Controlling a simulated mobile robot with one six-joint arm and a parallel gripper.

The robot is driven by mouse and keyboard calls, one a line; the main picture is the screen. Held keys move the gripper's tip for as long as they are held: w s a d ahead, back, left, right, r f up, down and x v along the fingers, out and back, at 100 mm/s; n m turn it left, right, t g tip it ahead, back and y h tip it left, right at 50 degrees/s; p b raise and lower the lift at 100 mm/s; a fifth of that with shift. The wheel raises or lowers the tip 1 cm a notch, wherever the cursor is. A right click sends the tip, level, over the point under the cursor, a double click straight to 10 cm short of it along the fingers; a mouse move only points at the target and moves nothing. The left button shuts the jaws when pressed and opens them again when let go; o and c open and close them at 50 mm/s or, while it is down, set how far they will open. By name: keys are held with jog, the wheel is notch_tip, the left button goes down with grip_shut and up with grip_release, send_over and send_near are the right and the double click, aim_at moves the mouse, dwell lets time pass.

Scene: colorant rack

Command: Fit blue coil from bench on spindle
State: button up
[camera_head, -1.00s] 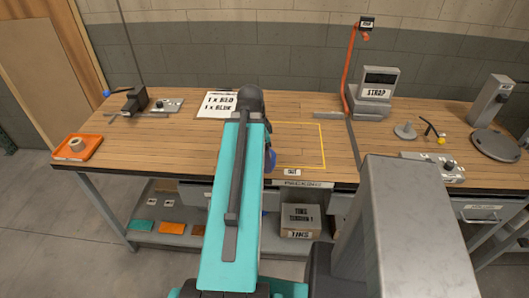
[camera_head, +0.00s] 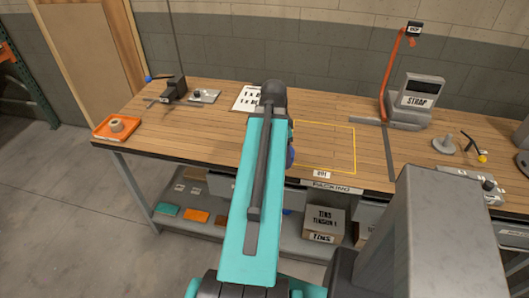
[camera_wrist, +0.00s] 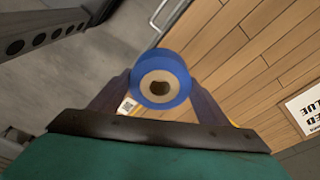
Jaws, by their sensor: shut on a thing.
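The blue coil (camera_wrist: 143,69), a blue ring around a pale core with a dark hole, is between the two fingers of my gripper (camera_wrist: 160,84) in the wrist view. My gripper is shut on it, with its hole facing the wrist camera. A grey disc with a short upright post (camera_head: 445,144), which looks like the spindle, stands on the bench at the right, apart from my arm.
A yellow outline (camera_head: 354,150) marks bare bench. A white sign (camera_head: 247,97) lies at the back.

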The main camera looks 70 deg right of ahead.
jog(key=w+a+r+n+t, duration=0.1)
jog(key=w+a+n, duration=0.45)
jog(key=w, duration=0.65)
jog(key=w+a+n+b, duration=0.1)
jog(key=w+a+n, duration=0.4)
jog(key=w, duration=0.6)
jog(key=w+a+r+n+t, duration=0.1)
jog(key=w+a+n, duration=0.3)
jog(key=w+a, duration=0.55)
jog(key=w+a+r+n, duration=0.1)
jog(key=w+a+n, duration=0.3)
jog(key=a, duration=0.7)
jog(key=w+a+r+n+b, duration=0.1)
jog(key=w+a+n, duration=0.4)
jog(key=w+a, duration=0.3)
jog(key=w+a+n+t+y, duration=0.1)
jog(key=w+a+n, duration=0.4)
jog(key=a, duration=1)
jog(key=shift+w+r, duration=0.4)
jog(key=shift+w, duration=0.1)
